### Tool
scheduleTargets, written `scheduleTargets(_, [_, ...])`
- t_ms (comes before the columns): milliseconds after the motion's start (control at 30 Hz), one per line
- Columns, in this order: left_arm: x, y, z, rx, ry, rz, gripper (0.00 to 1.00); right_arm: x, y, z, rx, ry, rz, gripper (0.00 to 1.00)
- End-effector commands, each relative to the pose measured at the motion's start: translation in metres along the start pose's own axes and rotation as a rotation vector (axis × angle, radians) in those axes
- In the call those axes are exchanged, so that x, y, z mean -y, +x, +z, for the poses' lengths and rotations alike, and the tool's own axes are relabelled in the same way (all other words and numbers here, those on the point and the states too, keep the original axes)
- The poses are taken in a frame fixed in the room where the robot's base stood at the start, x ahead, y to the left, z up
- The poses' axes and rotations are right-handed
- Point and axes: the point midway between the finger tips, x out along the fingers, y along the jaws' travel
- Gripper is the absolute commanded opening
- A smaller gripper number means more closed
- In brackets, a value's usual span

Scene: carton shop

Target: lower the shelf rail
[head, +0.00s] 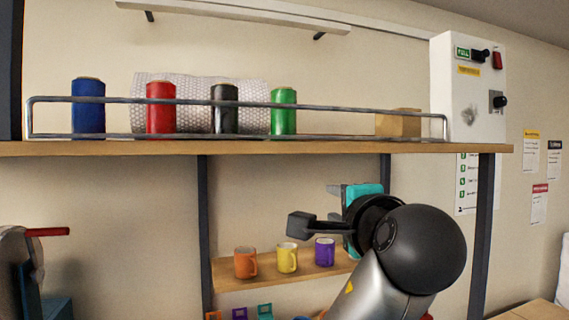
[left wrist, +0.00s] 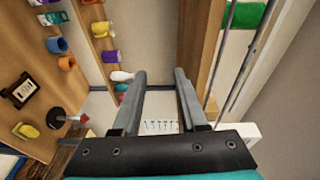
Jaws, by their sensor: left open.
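The shelf rail (head: 345,109) is a thin grey metal frame. It stands upright along the front edge of the upper wooden shelf (head: 300,147), in front of several spools. In the left wrist view the rail (left wrist: 250,67) runs as slanting metal bars at the right. My left gripper (head: 316,208) is below the shelf, towards its right part, in front of the lower mug shelf. Its two fingers (left wrist: 160,75) are apart with nothing between them, clear of the rail. My right gripper is not in view.
Blue (head: 88,107), red (head: 160,107), black (head: 224,108) and green (head: 283,110) spools stand behind the rail, with a bubble-wrap roll (head: 195,88) and a cardboard box (head: 398,124). A white control box (head: 468,90) is at right. Mugs (head: 287,258) stand on the lower shelf.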

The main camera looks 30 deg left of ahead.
Motion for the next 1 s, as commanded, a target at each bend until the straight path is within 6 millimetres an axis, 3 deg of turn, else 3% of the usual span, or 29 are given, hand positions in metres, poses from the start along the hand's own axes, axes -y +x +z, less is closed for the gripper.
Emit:
scheduleTargets(33, [0.03,-0.007,0.004,0.027,0.009,-0.055,0.42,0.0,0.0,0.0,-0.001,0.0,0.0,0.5])
scheduleTargets(100, [0.062,-0.018,0.01,0.068,0.027,-0.115,0.42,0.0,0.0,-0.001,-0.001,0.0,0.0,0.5])
scheduleTargets(200, [0.097,-0.032,0.02,0.119,0.046,-0.179,0.42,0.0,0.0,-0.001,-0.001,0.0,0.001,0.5])
scheduleTargets(300, [0.119,-0.043,0.027,0.157,0.056,-0.219,0.42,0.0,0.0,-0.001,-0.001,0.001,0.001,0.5])
scheduleTargets(433, [0.133,-0.049,0.033,0.184,0.063,-0.241,0.42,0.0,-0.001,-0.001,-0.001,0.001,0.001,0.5])
scheduleTargets(567, [0.139,-0.04,0.036,0.191,0.067,-0.244,0.42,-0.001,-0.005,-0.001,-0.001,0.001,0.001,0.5])
scheduleTargets(1000, [0.162,0.046,0.052,0.191,0.067,-0.241,0.42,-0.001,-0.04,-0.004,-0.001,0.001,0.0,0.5])
